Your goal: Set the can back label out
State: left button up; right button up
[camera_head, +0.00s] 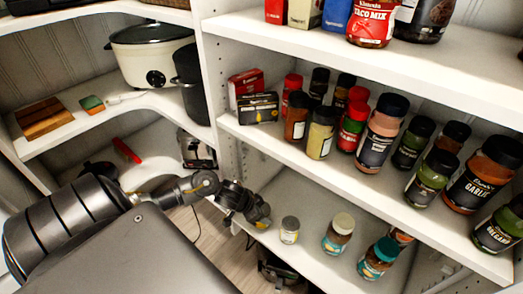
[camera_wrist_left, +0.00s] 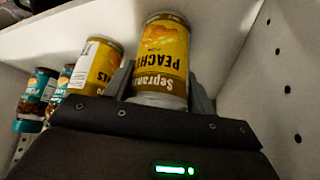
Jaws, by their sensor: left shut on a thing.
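A yellow peaches can (camera_wrist_left: 160,55) is between the fingers of my left gripper (camera_wrist_left: 160,88) in the left wrist view. Its printed front, with upside-down lettering, faces the wrist camera. In the head view my left gripper (camera_head: 250,208) reaches over the left end of the lower shelf, shut on this can, which is mostly hidden by the gripper. A second yellow can (camera_head: 289,230) stands just right of it. In the left wrist view this second can (camera_wrist_left: 95,66) shows a white text panel beside its yellow print. My right gripper is not in view.
Jars with a cream lid (camera_head: 338,234) and a teal lid (camera_head: 378,258) stand farther right on the lower shelf (camera_head: 310,264). The spice shelf (camera_head: 300,160) overhangs at the back. A perforated side wall (camera_wrist_left: 275,90) is close beside the gripper in the wrist view.

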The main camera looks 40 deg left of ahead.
pick_arm(q)
jog(key=o, duration=1.4)
jog(key=shift+s+a+r+p, duration=0.1)
jog(key=shift+s+r+p, duration=0.1)
jog(key=shift+r+p, duration=0.15)
jog(key=p+v, duration=0.2)
jog(key=v, duration=0.3)
jog(key=shift+w, duration=0.1)
jog(key=p+v, duration=0.1)
jog(key=v, duration=0.4)
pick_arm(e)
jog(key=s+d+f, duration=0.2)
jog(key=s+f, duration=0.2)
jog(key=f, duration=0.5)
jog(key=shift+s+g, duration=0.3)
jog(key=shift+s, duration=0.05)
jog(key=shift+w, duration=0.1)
